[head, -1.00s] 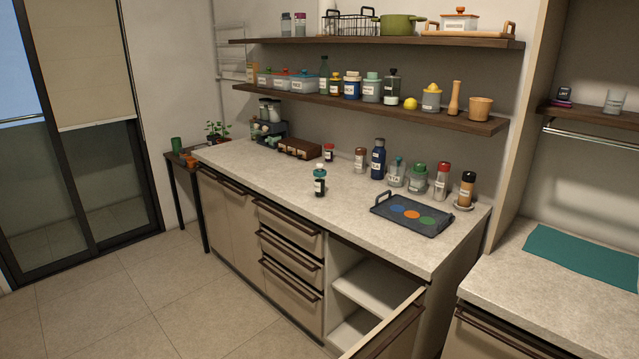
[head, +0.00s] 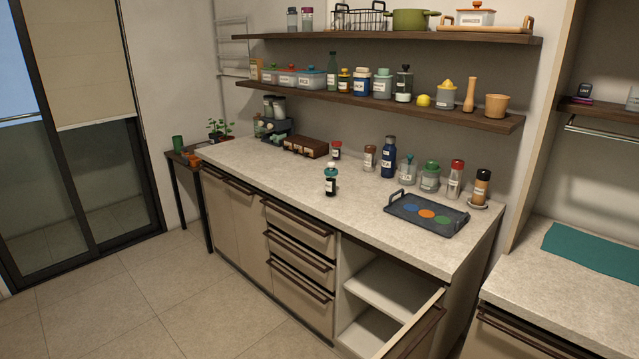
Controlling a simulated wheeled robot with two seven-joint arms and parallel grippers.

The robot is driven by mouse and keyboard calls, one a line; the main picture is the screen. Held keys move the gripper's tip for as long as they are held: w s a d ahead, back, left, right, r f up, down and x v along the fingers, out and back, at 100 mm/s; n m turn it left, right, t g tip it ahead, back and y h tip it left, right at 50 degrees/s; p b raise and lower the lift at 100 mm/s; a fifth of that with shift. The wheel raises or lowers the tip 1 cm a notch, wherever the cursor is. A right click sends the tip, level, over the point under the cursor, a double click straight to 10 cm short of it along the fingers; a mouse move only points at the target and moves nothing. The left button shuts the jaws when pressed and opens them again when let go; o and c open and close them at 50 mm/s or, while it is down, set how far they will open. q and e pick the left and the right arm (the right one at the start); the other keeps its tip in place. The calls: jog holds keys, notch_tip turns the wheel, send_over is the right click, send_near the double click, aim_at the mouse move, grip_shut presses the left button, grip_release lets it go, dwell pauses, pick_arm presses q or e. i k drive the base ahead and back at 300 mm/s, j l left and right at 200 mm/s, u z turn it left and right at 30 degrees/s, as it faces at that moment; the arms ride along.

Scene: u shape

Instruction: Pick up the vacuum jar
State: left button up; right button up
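I cannot tell for certain which container is the vacuum jar, as the labels are too small to read. On the counter (head: 290,190), a clear jar with a green lid (head: 429,177) stands beside a clear jar with a teal top (head: 407,170). On the lower wall shelf (head: 440,112), a grey jar with a teal-green lid (head: 382,83) stands between a blue jar (head: 361,83) and a dark-topped jar (head: 404,84). Neither of my grippers is in view.
A dark tray with coloured discs (head: 426,214) lies near the counter's right end. A lower cabinet door (head: 415,330) is open. The floor (head: 150,290) at left is clear.

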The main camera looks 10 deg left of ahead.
aim_at(330, 182)
jog(key=i+j, duration=0.15)
jog(key=j, duration=0.25)
jog(key=i+j, duration=0.1)
jog(key=j, duration=0.25)
jog(key=i+j, duration=0.15)
jog(key=j, duration=0.25)
jog(key=i+j, duration=0.15)
jog(key=j, duration=0.25)
jog(key=i+j, duration=0.1)
jog(key=j, duration=0.25)
jog(key=i+j, duration=0.15)
jog(key=j, duration=0.25)
jog(key=u, duration=0.05)
